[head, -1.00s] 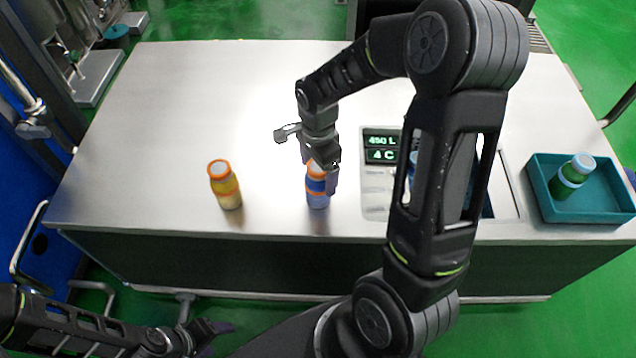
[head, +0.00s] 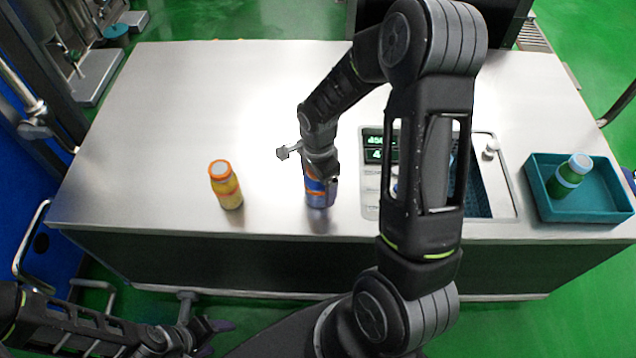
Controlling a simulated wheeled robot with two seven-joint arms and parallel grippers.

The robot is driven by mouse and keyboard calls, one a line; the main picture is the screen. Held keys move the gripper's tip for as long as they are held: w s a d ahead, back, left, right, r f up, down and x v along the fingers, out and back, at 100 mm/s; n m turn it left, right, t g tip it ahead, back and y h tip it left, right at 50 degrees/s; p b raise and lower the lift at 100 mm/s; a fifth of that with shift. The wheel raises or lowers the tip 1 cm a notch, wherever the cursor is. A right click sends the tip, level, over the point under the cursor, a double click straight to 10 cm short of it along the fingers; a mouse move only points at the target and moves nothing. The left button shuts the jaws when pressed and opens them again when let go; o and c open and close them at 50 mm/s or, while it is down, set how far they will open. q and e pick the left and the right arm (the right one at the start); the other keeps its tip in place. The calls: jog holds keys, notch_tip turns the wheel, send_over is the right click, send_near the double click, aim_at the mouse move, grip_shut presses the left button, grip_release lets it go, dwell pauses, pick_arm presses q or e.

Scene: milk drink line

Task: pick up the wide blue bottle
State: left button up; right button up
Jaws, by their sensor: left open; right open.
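A blue bottle (head: 317,199) with an orange band stands upright on the steel counter, left of the display panel. My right gripper (head: 321,172) is open at its upper part and hides its top; whether the fingers touch it cannot be told. A small blue patch (head: 395,187) shows beside my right arm; the arm hides most of whatever it belongs to. My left gripper (head: 213,333) is open and empty at the lower left, in front of the counter and away from the bottles.
A yellow bottle with an orange cap (head: 226,186) stands to the left on the counter (head: 130,150). A teal tray (head: 601,204) with a green bottle (head: 568,176) is at the right. A display panel (head: 372,155) and a sunken basin (head: 482,195) lie partly behind my arm.

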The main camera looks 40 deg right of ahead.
grip_shut()
dwell(1.0)
